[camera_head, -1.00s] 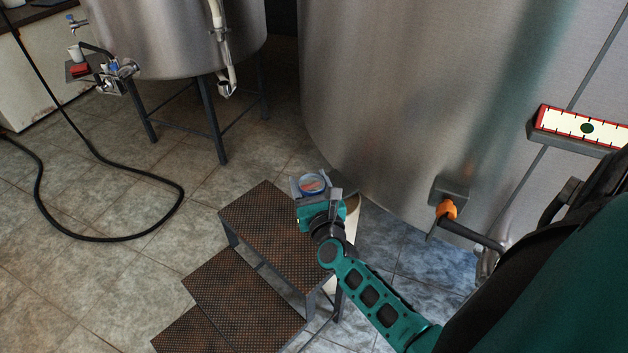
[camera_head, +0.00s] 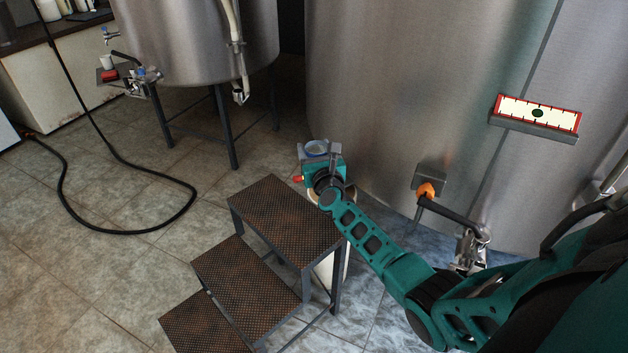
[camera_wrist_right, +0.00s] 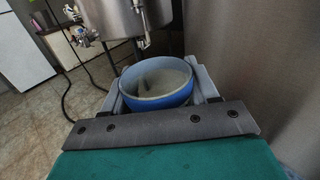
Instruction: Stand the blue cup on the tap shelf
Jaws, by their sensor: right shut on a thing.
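The blue cup (camera_head: 316,148) is held between the fingers of my right gripper (camera_head: 318,152), just beyond the top of the metal steps and in front of the large tank. In the right wrist view the blue cup (camera_wrist_right: 158,84) is upright with its open mouth up, one grey finger on each side. The right gripper is shut on it. My left gripper is out of view.
Rusty-topped steps (camera_head: 285,215) stand below my right arm. The large steel tank (camera_head: 400,90) rises on the right, with an orange-handled valve (camera_head: 427,190). The smaller tank (camera_head: 190,45) stands on legs. A black hose (camera_head: 125,228) lies on the tiles, otherwise largely clear at left.

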